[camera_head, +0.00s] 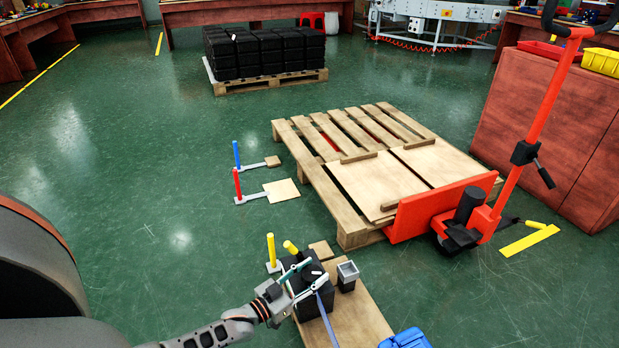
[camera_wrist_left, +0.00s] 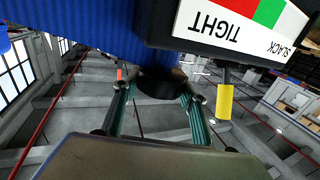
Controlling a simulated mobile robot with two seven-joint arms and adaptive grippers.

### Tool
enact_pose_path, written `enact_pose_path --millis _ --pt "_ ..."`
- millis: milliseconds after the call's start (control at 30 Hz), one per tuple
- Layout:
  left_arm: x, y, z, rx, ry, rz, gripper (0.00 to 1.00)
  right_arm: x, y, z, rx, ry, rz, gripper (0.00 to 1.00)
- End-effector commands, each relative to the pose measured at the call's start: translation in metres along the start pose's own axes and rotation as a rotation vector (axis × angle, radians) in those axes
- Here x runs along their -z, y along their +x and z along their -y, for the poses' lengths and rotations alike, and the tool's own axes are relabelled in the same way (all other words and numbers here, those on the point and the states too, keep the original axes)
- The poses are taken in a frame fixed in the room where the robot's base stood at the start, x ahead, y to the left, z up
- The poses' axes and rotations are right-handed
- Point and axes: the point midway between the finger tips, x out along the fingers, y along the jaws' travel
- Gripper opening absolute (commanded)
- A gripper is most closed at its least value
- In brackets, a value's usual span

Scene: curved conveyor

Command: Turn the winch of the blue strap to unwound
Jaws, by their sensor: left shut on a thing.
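The blue strap (camera_head: 327,318) runs down over a black block (camera_head: 308,303) on a wooden board in the head view. In the left wrist view the blue strap (camera_wrist_left: 75,30) is ribbed and close, beside the winch's label plate (camera_wrist_left: 235,20), marked TIGHT and SLACK with red and green fields. My left gripper (camera_head: 300,277) is at the top of the black block. In the left wrist view the left gripper (camera_wrist_left: 158,88) is shut on a dark round winch part (camera_wrist_left: 160,82) between its fingertips. A yellow grip (camera_wrist_left: 225,102) hangs beside it. My right gripper is not in view.
A blue bin (camera_head: 404,339) is at the bottom right. A wooden pallet (camera_head: 350,232) and a red pallet jack (camera_head: 440,208) lie beyond. The floor left of the posts is clear.

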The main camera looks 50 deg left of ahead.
Motion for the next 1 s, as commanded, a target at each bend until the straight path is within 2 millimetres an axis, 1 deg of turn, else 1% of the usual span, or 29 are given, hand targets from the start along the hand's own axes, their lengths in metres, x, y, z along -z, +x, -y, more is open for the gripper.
enact_pose_path --millis 33,300,433,633,1000 --pt "0.0052 0.0028 -0.0020 0.036 -0.007 -0.008 0.20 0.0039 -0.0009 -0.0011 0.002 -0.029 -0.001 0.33" --pt "0.0023 0.0014 -0.0013 0.200 -0.005 -0.005 0.20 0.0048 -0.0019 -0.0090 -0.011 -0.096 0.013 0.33" --pt "0.0014 0.0010 -0.0011 0.250 -0.003 -0.004 0.20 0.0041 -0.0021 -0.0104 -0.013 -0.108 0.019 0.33" --pt "0.0007 0.0005 -0.0005 0.289 -0.001 -0.002 0.20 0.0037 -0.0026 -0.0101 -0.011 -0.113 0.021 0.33" --pt "0.0005 0.0004 -0.0002 0.294 0.001 -0.002 0.20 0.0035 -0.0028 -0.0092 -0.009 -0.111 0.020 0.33"
